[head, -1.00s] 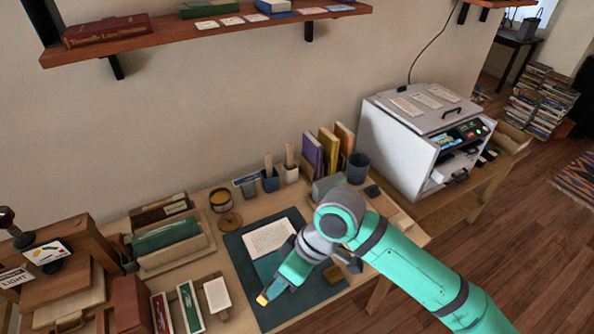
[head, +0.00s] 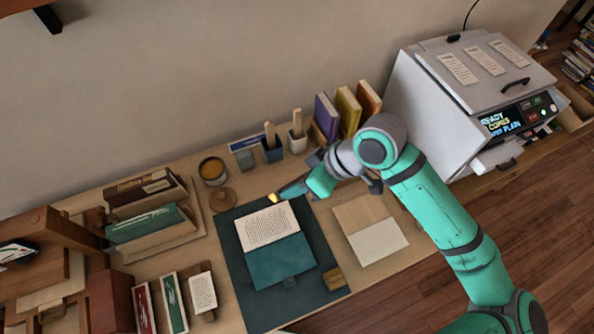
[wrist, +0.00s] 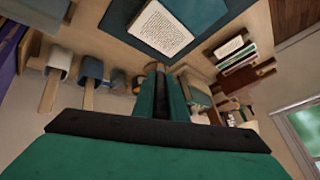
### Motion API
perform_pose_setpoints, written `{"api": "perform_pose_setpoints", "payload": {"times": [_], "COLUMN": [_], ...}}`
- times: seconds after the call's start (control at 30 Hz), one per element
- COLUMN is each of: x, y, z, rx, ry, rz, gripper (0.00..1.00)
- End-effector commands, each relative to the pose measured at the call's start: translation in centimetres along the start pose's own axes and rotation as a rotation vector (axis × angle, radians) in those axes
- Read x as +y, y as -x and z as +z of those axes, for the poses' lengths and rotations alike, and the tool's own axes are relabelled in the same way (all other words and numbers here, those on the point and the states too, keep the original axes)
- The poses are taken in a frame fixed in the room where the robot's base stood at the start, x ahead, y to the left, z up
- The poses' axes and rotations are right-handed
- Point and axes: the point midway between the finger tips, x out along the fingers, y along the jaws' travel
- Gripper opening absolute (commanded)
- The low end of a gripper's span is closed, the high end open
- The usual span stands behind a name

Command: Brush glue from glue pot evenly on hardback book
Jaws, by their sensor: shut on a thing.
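The hardback book (head: 281,263) lies open on a dark teal mat (head: 239,278). Its printed cream page (head: 268,228) faces up beside a teal cover; the page also shows in the wrist view (wrist: 160,28). The glue pot (head: 212,170), a round tin with amber glue, stands uncovered behind the mat, its brown lid (head: 222,199) beside it. My gripper (head: 288,192) is shut on a brush, of which only the yellow-amber tip (head: 273,198) shows. The tip is above the mat's far edge, right of the pot and apart from it. In the wrist view the fingers (wrist: 162,98) are together.
Cups with wooden-handled tools (head: 271,152) and upright books (head: 347,110) stand behind my gripper. A rack of books (head: 150,220) is at the left. A white machine (head: 440,110) fills the right. A tan and cream board (head: 370,230) lies right of the mat.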

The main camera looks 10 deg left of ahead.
Motion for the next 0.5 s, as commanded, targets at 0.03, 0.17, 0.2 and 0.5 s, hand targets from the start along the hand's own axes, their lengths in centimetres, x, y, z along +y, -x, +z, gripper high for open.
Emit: {"api": "perform_pose_setpoints", "payload": {"times": [0.03,0.17,0.2,0.5], "x": [0.1,0.3,0.4,1.0], "y": [-0.2,-1.2,-1.6,-3.6], "z": [0.1,0.7,0.8,2.0], "rx": [0.001,0.001,0.001,0.0], "ry": [-0.001,-0.002,-0.002,0.002], "rz": [-0.001,-0.002,-0.003,-0.002], "gripper": [0.0,0.0,0.0,0.0]}}
